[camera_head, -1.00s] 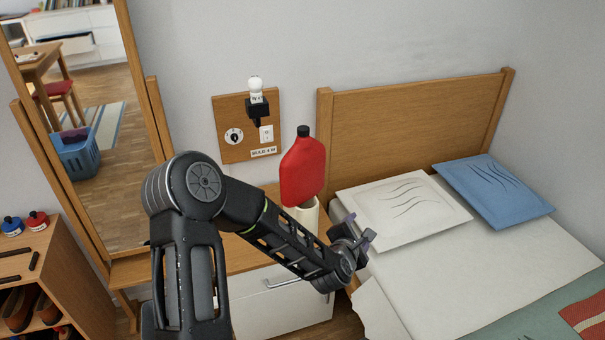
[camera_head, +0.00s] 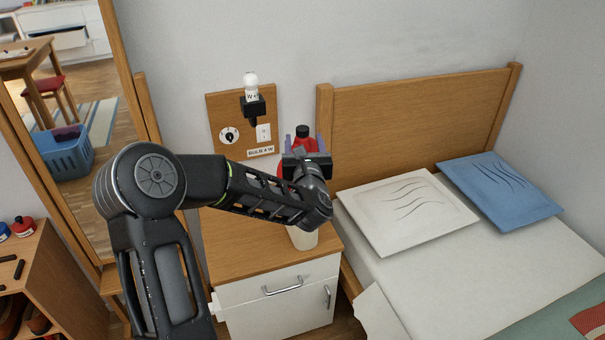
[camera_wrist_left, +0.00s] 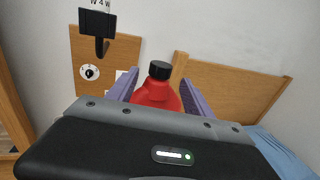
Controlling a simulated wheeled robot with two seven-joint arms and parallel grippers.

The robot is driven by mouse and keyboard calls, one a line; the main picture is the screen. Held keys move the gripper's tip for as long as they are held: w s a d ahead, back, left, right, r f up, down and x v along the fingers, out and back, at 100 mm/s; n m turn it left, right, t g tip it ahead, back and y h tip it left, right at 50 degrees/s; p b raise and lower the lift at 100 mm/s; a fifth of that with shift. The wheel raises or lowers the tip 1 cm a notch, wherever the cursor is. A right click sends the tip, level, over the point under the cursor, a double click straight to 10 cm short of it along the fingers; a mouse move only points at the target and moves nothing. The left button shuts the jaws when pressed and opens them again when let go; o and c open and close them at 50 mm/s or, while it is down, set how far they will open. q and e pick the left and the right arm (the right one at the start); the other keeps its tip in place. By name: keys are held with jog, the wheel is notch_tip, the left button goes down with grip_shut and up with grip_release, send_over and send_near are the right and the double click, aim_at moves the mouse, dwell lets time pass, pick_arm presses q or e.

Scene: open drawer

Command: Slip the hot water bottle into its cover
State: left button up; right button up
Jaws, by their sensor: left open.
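The red hot water bottle (camera_head: 302,142) with a black cap stands upright at the nightstand, largely hidden behind my left gripper. In the left wrist view the bottle (camera_wrist_left: 157,96) shows its cap and shoulders between the two purple fingers. My left gripper (camera_head: 305,147) is open, with a finger on either side of the bottle's upper part; I cannot tell whether they touch it. A cream tube-like holder (camera_head: 303,239) stands on the nightstand below the bottle; I cannot tell if it is the cover. My right gripper is out of view.
The wooden nightstand (camera_head: 233,262) has a white drawer front. A wall panel (camera_head: 228,107) with a bulb, dial and switch is behind it. The bed with a white pillow (camera_head: 405,210) and blue pillow (camera_head: 500,190) is at right. A mirror frame (camera_head: 120,60) stands at left.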

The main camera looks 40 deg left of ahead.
aim_at(302, 128)
pick_arm(q)
jog(key=shift+w+a, duration=0.45)
jog(key=shift+w, duration=0.1)
jog(key=shift+p+x, duration=0.65)
jog(key=shift+x, duration=1.95)
jog(key=shift+f, duration=0.15)
grip_shut()
jog(key=shift+r, duration=0.25)
